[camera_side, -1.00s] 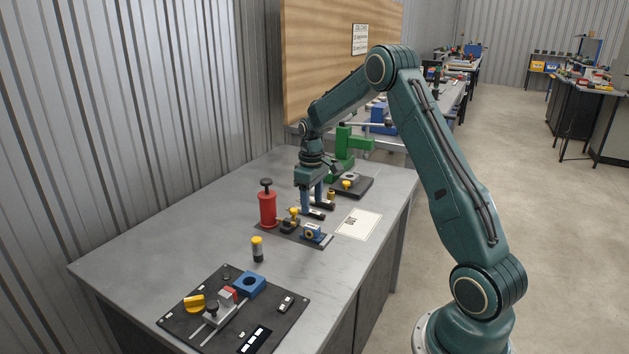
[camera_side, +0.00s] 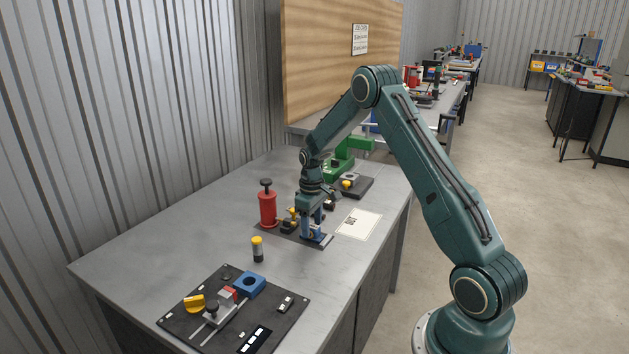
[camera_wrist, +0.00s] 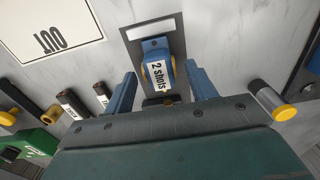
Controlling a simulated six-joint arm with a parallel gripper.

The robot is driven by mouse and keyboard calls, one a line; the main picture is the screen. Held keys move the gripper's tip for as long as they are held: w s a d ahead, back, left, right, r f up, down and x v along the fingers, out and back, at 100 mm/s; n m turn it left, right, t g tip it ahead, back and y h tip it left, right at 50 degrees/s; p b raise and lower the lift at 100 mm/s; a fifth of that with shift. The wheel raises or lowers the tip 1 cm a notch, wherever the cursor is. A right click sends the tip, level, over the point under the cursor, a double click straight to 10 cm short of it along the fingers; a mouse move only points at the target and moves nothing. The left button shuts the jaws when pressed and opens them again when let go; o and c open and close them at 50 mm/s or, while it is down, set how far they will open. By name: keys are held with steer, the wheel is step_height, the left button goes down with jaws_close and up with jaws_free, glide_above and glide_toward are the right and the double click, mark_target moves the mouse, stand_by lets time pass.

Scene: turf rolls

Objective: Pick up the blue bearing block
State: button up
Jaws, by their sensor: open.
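A blue block with a round hole, which fits the name bearing block (camera_side: 250,285), sits on the black board at the front left in the side view. A blue edge at the far right of the wrist view may be part of it. My gripper (camera_side: 313,238) is away from it, low over the dark mat. The fingers (camera_wrist: 160,70) are open, one on each side of another, smaller blue item (camera_wrist: 158,72) with a "2 shots" label and yellow round sides. I cannot tell whether they touch it.
A red canister (camera_side: 267,208) and a dark knob with yellow top (camera_side: 291,218) stand left of my gripper. A yellow-capped cylinder (camera_side: 257,249) stands between mat and board (camera_side: 286,318). A paper sheet (camera_side: 360,223) lies right, a green device (camera_side: 343,160) behind.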

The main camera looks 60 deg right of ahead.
steer(key=shift+f, duration=1.3)
steer(key=shift+r, duration=0.1)
jaws_close()
